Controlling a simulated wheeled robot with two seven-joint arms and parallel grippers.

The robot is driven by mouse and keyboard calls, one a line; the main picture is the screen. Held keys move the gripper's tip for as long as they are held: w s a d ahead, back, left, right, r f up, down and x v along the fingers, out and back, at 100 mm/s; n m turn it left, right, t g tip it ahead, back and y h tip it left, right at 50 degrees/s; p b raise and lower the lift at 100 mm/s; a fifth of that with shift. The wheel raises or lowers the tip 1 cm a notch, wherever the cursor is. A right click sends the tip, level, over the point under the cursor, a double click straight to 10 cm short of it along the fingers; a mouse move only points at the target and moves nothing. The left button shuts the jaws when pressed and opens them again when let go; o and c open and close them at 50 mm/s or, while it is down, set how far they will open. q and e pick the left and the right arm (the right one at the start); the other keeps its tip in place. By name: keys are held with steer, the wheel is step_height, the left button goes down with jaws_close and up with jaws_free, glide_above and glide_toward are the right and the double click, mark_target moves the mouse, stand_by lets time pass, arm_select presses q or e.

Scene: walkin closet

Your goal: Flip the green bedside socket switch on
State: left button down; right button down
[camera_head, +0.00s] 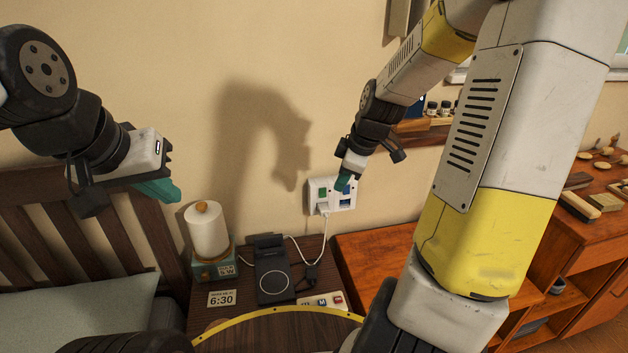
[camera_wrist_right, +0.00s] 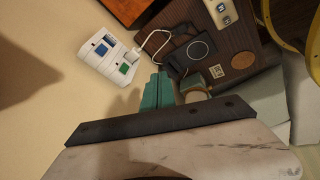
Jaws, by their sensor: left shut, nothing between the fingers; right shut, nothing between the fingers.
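A white bedside socket panel (camera_head: 335,207) is on the wall above the nightstand. It carries a green switch (camera_head: 322,191) on its left and a blue switch (camera_head: 346,201) on its right. The right wrist view also shows the green switch (camera_wrist_right: 125,69) and the blue switch (camera_wrist_right: 101,49). My right gripper (camera_head: 342,183) is shut and empty, its teal fingertips in front of the panel between the two switches in the head view. I cannot tell whether they touch it. My left gripper (camera_head: 160,190) is shut and empty, above the headboard at the left.
A white cable runs from the socket to a black charging pad (camera_head: 272,277) on the nightstand (camera_head: 240,291). A paper roll (camera_head: 206,235), a 6:30 card (camera_head: 221,299) and a small block strip (camera_head: 322,302) stand nearby. An orange-brown cabinet (camera_head: 375,255) is at the right.

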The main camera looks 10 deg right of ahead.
mark_target(323, 193)
steer(key=w+d+f+n+t+y, duration=0.1)
steer(key=w+d+f+n+y, duration=0.1)
steer(key=w+d+f+n, duration=0.2)
steer(key=w+f, duration=0.2)
steer(key=w, duration=0.1)
steer(key=shift+d+f, duration=0.2)
steer(key=shift+f, duration=0.1)
steer(key=x, duration=0.4)
steer(key=w+x, duration=0.1)
steer(key=x, duration=0.2)
steer(key=w+r+x, duration=0.1)
steer(key=x, duration=0.3)
steer(key=shift+w+a+f, duration=0.1)
steer(key=shift+w+f, duration=0.05)
steer(key=shift+w, duration=0.85)
